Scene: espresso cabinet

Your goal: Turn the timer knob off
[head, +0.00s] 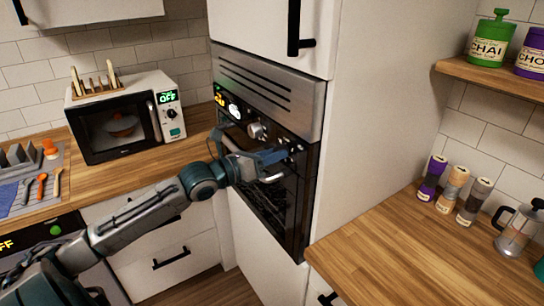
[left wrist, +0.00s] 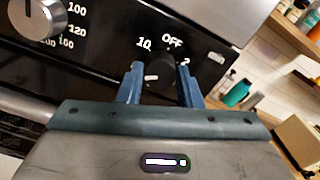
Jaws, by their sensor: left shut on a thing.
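The timer knob (left wrist: 157,76) is a small dark knob on the black oven panel. The labels "OFF", "10" and "2" are printed around it in the left wrist view. My left gripper (left wrist: 160,80) has one blue finger on each side of the knob and is shut on it. In the head view my left gripper (head: 285,152) reaches the right part of the oven panel, and the knob is hard to make out there. A faint light mark shows on the knob's face, but I cannot tell its setting. My right gripper is not in view.
A silver temperature knob (head: 257,131) sits left of my gripper on the same panel. The oven door (head: 268,205) is below, in a tall white cabinet (head: 375,110). A microwave (head: 125,120) stands on the left counter. Spice jars and a press stand on the right counter.

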